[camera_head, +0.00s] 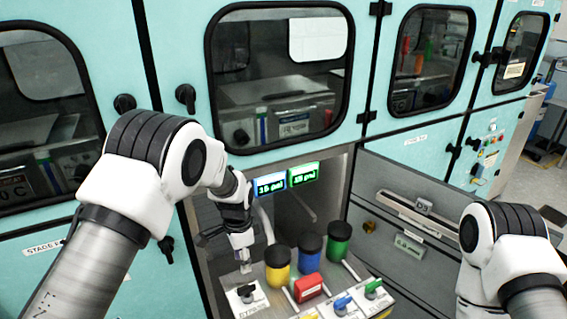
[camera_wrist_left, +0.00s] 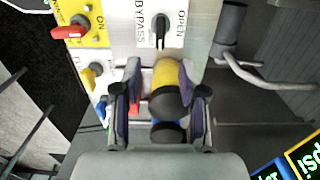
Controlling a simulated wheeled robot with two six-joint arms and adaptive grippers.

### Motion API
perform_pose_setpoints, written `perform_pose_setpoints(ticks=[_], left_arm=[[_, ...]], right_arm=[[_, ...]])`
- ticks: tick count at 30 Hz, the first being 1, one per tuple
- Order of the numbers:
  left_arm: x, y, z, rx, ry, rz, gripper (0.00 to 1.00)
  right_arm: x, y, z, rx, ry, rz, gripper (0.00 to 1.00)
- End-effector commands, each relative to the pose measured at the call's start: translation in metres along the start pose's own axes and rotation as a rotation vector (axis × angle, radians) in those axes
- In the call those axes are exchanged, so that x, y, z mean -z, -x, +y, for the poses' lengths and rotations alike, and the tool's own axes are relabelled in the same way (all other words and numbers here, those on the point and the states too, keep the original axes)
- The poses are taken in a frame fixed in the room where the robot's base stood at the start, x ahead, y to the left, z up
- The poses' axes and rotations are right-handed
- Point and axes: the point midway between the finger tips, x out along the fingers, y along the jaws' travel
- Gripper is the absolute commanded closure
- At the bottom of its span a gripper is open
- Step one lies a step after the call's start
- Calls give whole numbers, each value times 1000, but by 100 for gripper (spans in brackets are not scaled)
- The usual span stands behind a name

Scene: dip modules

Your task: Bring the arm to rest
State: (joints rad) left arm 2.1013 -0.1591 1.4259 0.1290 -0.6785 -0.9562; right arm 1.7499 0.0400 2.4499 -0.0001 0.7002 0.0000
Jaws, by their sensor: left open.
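My left arm (camera_head: 160,150) comes in from the left and reaches down into the open bay of the cabinet. My left gripper (camera_head: 243,264) points down above a white panel with a black switch (camera_head: 246,293), left of the yellow canister (camera_head: 277,265). In the left wrist view my left gripper (camera_wrist_left: 160,112) is open, with the yellow canister (camera_wrist_left: 168,75) showing between its fingers; I cannot tell whether they touch. The black switch (camera_wrist_left: 161,30), marked BYPASS and OPEN, lies beyond the fingertips. My right arm (camera_head: 505,245) shows at the right; its gripper is out of view.
A blue canister (camera_head: 310,250), a green canister (camera_head: 338,240) and a red block (camera_head: 308,287) stand close by. Blue (camera_head: 343,304) and green (camera_head: 373,288) handles sit at the front. Two lit displays (camera_head: 287,180) hang behind. Teal cabinet doors (camera_head: 180,60) surround the bay.

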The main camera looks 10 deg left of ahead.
Motion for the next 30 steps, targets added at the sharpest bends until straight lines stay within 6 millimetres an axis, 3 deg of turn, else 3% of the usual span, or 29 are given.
perform_pose_setpoints(ticks=[2, 5, 9, 12, 15, 18, 21, 24, 30], left_arm=[[-8, -20, 6, -33, 9, -16, 58], [-40, -59, 32, -129, 36, -72, 58], [-118, -126, 104, -269, 107, -178, 58], [-178, -163, 164, -299, 233, -234, 58], [-238, -181, 233, -279, 426, -270, 58], [-273, -172, 278, -192, 663, -230, 58], [-273, -160, 280, -92, 851, -124, 58], [-260, -160, 259, -17, 981, -11, 58], [-257, -160, 255, -4, 1036, 9, 58]], right_arm=[[0, 0, 0, 0, 0, 0, 60], [0, 0, 0, 0, 0, 0, 60], [0, 0, 0, 0, 0, 0, 60], [0, 0, 0, 0, 0, 0, 60], [0, 0, 0, 0, 0, 0, 60], [0, 0, 0, 0, 0, 0, 60], [0, 0, 0, 0, 0, 0, 60], [0, 0, 0, 0, 0, 0, 60], [0, 0, 0, 0, 0, 0, 60]])
